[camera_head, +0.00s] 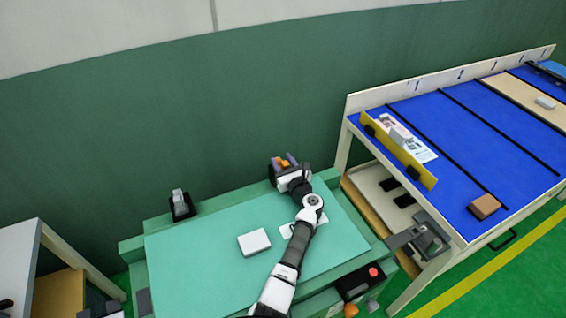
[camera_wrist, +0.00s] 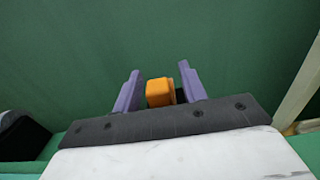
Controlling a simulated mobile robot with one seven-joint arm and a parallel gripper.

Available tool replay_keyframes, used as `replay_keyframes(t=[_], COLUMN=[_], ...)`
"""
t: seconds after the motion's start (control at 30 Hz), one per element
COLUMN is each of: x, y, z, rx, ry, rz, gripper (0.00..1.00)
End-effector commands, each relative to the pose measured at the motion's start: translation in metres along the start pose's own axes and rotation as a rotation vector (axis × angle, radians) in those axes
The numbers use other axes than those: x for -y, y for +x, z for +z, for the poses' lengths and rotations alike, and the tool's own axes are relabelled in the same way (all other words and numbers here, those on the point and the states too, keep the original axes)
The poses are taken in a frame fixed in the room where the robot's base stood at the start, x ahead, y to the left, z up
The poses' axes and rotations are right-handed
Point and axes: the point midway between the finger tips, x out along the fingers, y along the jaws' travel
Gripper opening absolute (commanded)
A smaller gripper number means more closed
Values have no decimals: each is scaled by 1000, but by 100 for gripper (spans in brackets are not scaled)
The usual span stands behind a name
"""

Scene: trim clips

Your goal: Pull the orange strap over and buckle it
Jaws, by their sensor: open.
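My gripper (camera_head: 286,161) is over the far edge of the green workbench, near the green wall. In the wrist view its two purple fingers (camera_wrist: 160,68) stand apart. A small orange block-like piece (camera_wrist: 160,92) lies between them, with a gap visible on the left and dark material at its right. Orange also shows at the gripper in the head view (camera_head: 284,163). I cannot tell whether this piece is the end of the strap, or whether a finger touches it. No length of strap and no buckle can be made out; the gripper and wrist hide that spot.
A white box (camera_head: 254,242) lies on the workbench top (camera_head: 190,260). A black holder with a grey piece (camera_head: 181,204) stands at the back left. A control box with a red button (camera_head: 364,281) is at front right. A blue-topped bench (camera_head: 500,140) stands to the right.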

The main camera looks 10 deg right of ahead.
Motion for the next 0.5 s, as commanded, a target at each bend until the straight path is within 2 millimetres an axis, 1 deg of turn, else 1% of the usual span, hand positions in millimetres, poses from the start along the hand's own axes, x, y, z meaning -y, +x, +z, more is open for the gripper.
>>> replay_keyframes(t=[0.17,0.4,0.5], x=[0,0,0], y=[0,0,0], z=[0,0,0], rx=[0,0,0], ry=[0,0,0], rz=[0,0,0], gripper=[42,10,0])
